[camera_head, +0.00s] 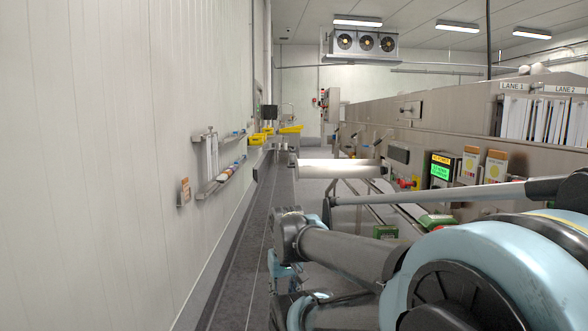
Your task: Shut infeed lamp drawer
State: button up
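A long pale metal body (338,169) juts out to the left from the side of the machine into the aisle, with a darker end piece at its left. It looks like the infeed lamp drawer standing pulled out, but I cannot read a label on it. My arm crosses the lower right and reaches left to a grey joint, nearer to me and below the jutting body, with a visible gap in the picture. I cannot make out my gripper's fingertips; the lower arm runs down behind its own links.
The machine side (455,130) runs along the right, with a green-lit screen (441,170), tags and buttons. A ribbed white wall with a shelf (217,184) bounds the left. Yellow bins (257,139) stand farther back. The dark floor strip (247,245) between is clear.

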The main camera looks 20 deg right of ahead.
aim_at(320, 168)
jog(key=u, duration=0.05)
jog(key=i, duration=0.75)
jog(key=z, duration=0.55)
jog(key=i, duration=1)
jog(key=u, duration=0.4)
jog(key=k, duration=0.85)
jog(key=z, duration=0.4)
